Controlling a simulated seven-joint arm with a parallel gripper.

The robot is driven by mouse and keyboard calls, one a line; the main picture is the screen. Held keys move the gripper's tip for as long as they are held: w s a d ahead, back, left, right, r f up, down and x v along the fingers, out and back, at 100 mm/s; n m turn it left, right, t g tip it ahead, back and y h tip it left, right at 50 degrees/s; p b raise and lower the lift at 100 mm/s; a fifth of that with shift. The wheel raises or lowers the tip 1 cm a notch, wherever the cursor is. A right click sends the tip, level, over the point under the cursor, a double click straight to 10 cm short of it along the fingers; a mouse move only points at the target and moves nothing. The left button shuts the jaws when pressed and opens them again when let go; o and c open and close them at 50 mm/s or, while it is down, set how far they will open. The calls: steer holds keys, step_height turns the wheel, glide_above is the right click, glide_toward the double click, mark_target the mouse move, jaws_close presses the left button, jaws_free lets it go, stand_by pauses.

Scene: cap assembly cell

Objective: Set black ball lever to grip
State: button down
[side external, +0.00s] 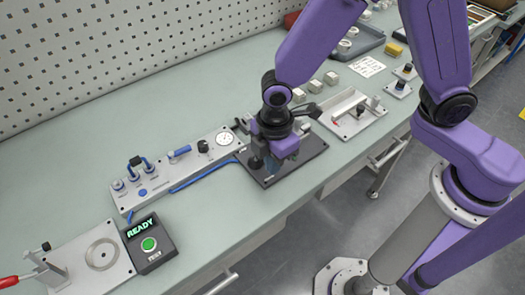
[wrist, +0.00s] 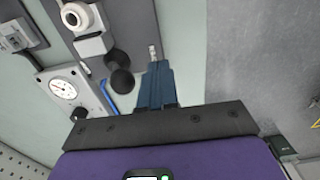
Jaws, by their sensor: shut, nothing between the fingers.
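The black ball lever (wrist: 121,80) shows in the wrist view just left of my fingers, beside a grey block and a pale round part on a dark base plate (wrist: 140,20). In the side view the dark base plate (side external: 283,172) lies on the bench, and a black knob (side external: 255,162), likely the lever's ball, stands at its left side. My gripper (wrist: 154,63) has its blue fingers together and empty. They are apart from the ball in the wrist picture; their height relative to it is unclear. In the side view my gripper's body hides much of the fixture.
A grey panel with a white dial (side external: 224,139) and blue tube is left of the fixture. A box reading READY (side external: 150,244) and a plate with a ring (side external: 100,254) are further left. Pale blocks (side external: 331,78) and another fixture (side external: 352,117) are to the right.

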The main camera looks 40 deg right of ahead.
steer(key=shift+w+r, duration=0.15)
steer(key=shift+w, duration=0.75)
steer(key=shift+w+r, duration=0.1)
steer(key=shift+w, duration=0.85)
steer(key=shift+w+r, duration=0.1)
steer(key=shift+w, duration=0.75)
steer(key=shift+s, duration=0.2)
steer(key=shift+s, duration=0.8)
steer(key=shift+r, duration=3.5)
